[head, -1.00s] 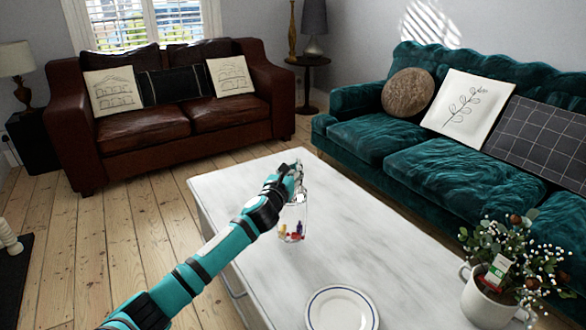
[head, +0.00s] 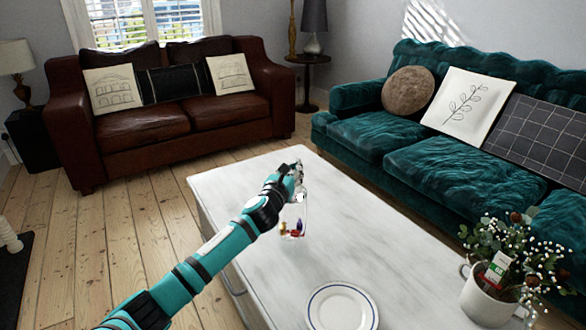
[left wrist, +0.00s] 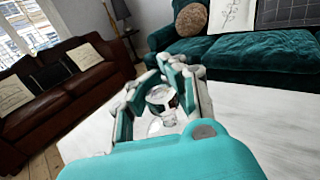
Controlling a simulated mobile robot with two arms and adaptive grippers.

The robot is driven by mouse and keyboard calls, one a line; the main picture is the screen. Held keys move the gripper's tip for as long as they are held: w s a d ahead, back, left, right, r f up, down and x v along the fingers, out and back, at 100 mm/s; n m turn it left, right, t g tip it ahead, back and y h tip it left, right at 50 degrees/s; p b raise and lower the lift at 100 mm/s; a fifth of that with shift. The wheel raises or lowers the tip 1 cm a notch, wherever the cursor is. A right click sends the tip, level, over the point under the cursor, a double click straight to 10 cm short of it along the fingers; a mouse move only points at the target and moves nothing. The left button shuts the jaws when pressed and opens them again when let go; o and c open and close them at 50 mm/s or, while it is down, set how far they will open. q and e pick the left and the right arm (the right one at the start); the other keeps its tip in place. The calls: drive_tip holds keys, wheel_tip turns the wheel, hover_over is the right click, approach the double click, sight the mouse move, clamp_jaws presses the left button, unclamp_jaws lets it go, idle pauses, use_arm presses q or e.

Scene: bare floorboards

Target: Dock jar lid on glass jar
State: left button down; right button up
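The glass jar (head: 291,222) stands on the white table, clear, with small red, yellow and blue things in its bottom. In the left wrist view, my left gripper's fingers (left wrist: 160,80) stand around a round, pale, glassy piece with a dark edge, which looks like the jar lid (left wrist: 160,96). Clear glass of the jar shows just below it. Whether lid and jar touch is hard to tell. My right gripper is in neither view.
The white table (head: 385,255) holds a white plate (head: 341,308) with a blue rim near the front and a white mug (head: 483,300) of flowers at the right. The tabletop around the jar is clear. Sofas stand beyond the table.

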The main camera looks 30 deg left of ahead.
use_arm(q)
drive_tip(key=shift+f, duration=0.1)
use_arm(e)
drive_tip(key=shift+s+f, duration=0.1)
use_arm(q)
drive_tip(key=c, duration=1.6)
unclamp_jaws()
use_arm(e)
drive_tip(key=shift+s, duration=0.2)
